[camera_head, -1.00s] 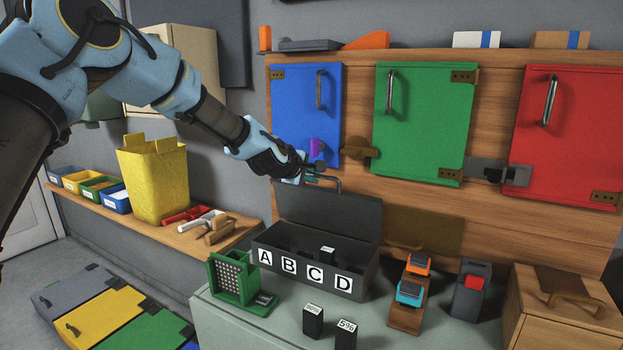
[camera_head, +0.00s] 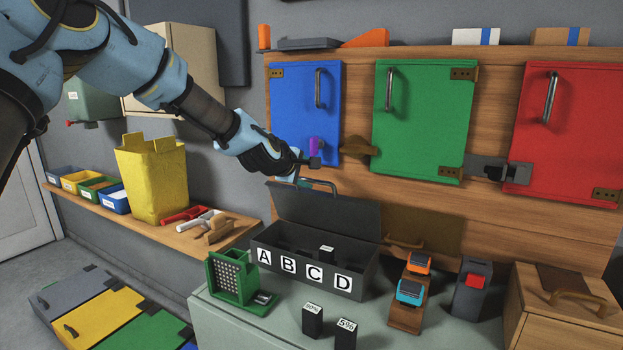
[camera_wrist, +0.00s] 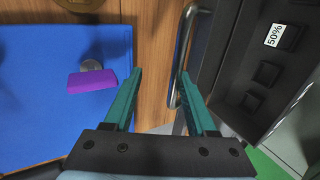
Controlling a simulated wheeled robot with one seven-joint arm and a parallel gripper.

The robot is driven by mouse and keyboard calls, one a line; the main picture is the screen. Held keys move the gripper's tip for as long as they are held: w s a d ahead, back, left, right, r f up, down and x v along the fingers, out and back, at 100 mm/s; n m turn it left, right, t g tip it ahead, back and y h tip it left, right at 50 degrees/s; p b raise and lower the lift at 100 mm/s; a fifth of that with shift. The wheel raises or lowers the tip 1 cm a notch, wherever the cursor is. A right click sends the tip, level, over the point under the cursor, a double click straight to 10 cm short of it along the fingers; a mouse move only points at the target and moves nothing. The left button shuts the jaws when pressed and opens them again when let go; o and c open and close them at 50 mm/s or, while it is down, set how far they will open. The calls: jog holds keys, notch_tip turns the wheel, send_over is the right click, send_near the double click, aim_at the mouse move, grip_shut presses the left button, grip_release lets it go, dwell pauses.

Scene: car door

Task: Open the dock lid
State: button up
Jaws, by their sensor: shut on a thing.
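The dock (camera_head: 262,241) is a dark grey box lettered A, B, C, D on the bench. Its dark lid (camera_head: 325,212) stands raised at the back edge, steeply tilted, and the inside shows. A metal bar handle (camera_head: 334,187) is at the lid's upper edge; it also shows in the wrist view (camera_wrist: 172,93).
A blue door (camera_head: 290,120) with a purple knob (camera_head: 316,145) is just above my gripper. A green door (camera_head: 425,125) and a red door (camera_head: 575,130) hang to the right. Two small blocks (camera_head: 328,330) stand before the dock. A green holder (camera_head: 230,275) stands left of it.

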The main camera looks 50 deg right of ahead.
jog(key=b+v, duration=0.2)
jog(key=v, duration=0.6)
jog(key=shift+a+r, duration=0.2)
jog(key=shift+r, duration=0.2)
